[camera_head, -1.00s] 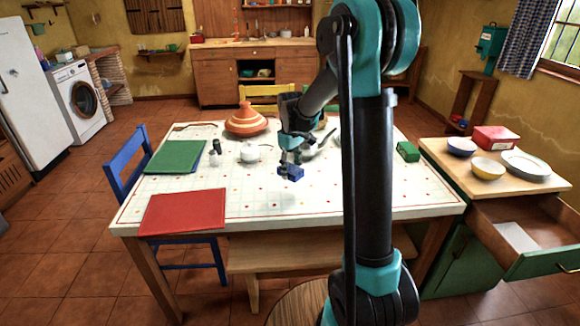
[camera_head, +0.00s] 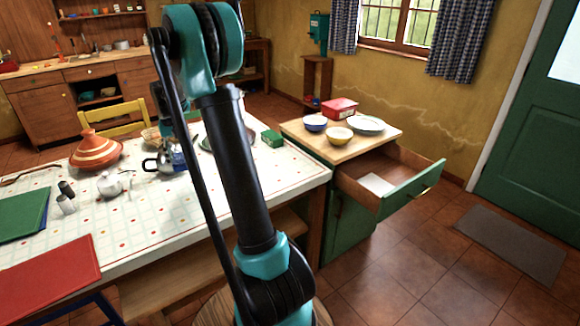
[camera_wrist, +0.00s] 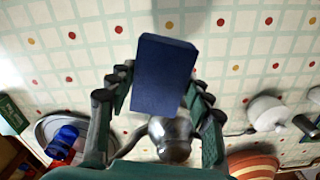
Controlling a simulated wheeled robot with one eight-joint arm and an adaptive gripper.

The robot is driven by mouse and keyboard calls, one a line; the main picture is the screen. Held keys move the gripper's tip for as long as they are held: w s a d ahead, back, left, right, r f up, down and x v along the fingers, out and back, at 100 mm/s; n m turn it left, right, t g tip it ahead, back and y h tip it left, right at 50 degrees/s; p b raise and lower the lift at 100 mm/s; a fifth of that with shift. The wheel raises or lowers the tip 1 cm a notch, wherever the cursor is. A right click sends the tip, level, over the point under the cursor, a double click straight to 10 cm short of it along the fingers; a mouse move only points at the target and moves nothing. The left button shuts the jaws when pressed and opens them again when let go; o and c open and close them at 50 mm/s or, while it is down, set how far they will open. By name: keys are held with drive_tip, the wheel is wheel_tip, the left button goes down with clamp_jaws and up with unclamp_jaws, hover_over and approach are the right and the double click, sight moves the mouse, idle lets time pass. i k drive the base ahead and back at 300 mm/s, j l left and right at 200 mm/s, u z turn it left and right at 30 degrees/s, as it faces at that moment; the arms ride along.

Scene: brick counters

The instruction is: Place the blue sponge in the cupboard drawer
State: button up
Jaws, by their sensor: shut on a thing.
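The blue sponge (camera_wrist: 165,75) is held between the fingers of my gripper (camera_wrist: 160,98) in the wrist view, above the white patterned tabletop. In the head view a bit of blue, seemingly the sponge (camera_head: 178,157), shows over the table, left of my arm; my gripper is mostly hidden there. The green cupboard (camera_head: 346,232) stands right of the table. Its drawer (camera_head: 412,190) is pulled open toward the right, with a flat white item (camera_head: 377,185) lying inside. The sponge is well apart from the drawer.
A metal pot (camera_wrist: 172,140) is near my gripper. A green block (camera_head: 272,138) lies on the table's right side. Floor before the drawer is clear.

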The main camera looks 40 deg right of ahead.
sight(394, 176)
drive_tip(key=z, duration=1.45)
drive_tip(key=i+l+z, duration=0.2)
drive_tip(key=i+l, duration=0.15)
drive_tip(key=i+l+z, duration=0.25)
drive_tip(key=i, duration=0.35)
